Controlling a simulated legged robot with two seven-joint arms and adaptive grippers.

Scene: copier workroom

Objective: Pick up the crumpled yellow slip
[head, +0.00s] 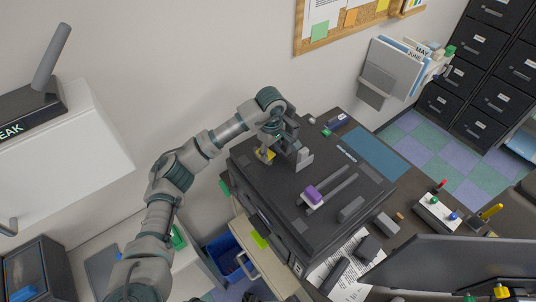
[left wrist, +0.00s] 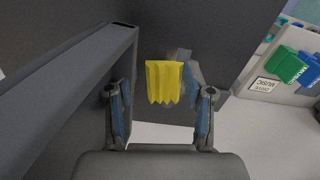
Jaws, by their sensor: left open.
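In the left wrist view the yellow slip (left wrist: 164,82) has a pleated shape with a jagged edge, lying between and ahead of the fingers. My left gripper (head: 279,153) is pointing down close over it. In the left wrist view the left gripper (left wrist: 161,104) is open, with a finger on each side of the slip. I cannot tell whether either finger touches it. My right gripper is not in view.
A grey block (head: 304,157) stands right beside my left gripper. A purple block (head: 313,193) sits on a slider on the copier top. A raised dark wall (left wrist: 75,95) runs along the left of the wrist view. Small items lie on the desk at right.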

